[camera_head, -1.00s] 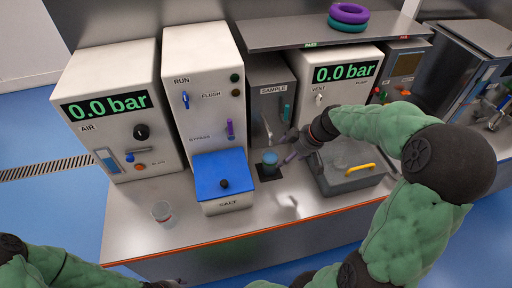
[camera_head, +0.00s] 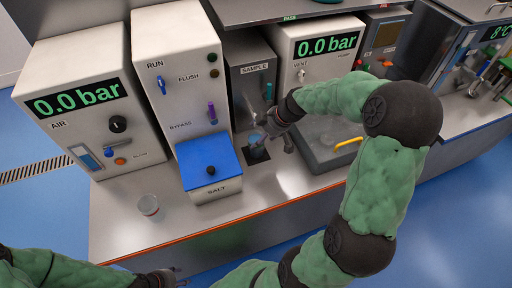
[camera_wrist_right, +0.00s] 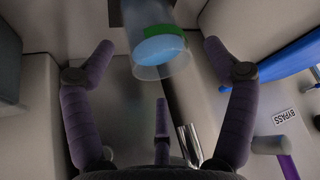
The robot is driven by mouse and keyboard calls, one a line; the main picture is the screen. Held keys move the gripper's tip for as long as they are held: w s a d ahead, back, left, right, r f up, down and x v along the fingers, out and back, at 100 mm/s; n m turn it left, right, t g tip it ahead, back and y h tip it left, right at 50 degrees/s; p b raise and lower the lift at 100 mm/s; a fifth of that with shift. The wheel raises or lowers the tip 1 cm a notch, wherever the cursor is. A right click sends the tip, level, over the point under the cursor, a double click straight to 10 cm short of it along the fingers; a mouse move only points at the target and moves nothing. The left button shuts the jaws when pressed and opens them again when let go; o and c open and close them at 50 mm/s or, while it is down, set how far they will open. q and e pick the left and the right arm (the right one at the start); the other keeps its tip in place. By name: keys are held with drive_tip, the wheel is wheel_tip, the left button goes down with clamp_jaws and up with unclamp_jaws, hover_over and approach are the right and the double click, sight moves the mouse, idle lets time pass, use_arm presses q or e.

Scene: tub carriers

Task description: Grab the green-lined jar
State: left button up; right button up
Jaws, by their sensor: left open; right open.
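The green-lined jar (camera_head: 255,137) stands on a dark pad in front of the SAMPLE panel. In the right wrist view it is a clear cup (camera_wrist_right: 160,62) with pale blue contents and a green band. My right gripper (camera_head: 268,128) is right beside it, open. In the right wrist view its spread purple-grey fingers (camera_wrist_right: 158,47) reach to either side of the jar, with gaps between; I cannot see them touching it. The hand partly hides the jar in the head view. My left gripper (camera_head: 180,276) is open and empty at the bottom edge, partly cut off.
A second clear jar (camera_head: 148,205) stands on the bench at the left front. A blue-lidded SALT box (camera_head: 210,165) is close left of the green-lined jar. A grey lidded tub with a yellow handle (camera_head: 348,145) is to the right.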

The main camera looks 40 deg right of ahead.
drive_tip(key=shift+x, duration=1.2)
drive_tip(key=c, duration=1.6)
drive_tip(key=shift+c, duration=0.2)
drive_tip(key=shift+r, duration=0.1)
